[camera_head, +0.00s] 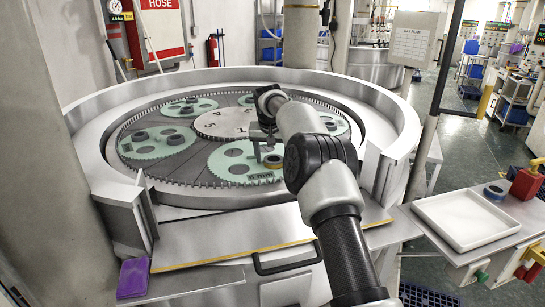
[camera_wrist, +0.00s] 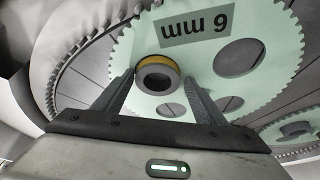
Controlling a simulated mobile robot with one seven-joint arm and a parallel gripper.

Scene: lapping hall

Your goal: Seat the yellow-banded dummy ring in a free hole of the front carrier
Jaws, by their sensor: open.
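The front carrier (camera_head: 228,171) is a pale green toothed disc marked "6 mm". It fills much of the wrist view (camera_wrist: 205,38). The yellow-banded dummy ring (camera_wrist: 157,76) is dark grey with a yellow band and is at the carrier; it also shows in the head view (camera_head: 273,162). I cannot tell whether it sits in a hole or on the face. My gripper (camera_wrist: 159,79) is open, with one finger on either side of the ring and no clear contact. Empty-looking holes (camera_wrist: 237,57) show beside it. In the head view the arm partly covers the carrier.
Other carriers (camera_head: 158,141) hold dark rings around the central metal disc (camera_head: 226,122). A raised metal rim (camera_head: 92,150) encircles the machine. A white tray (camera_head: 465,219) and a dark ring (camera_head: 495,192) rest at right. A purple block (camera_head: 132,277) lies at front left.

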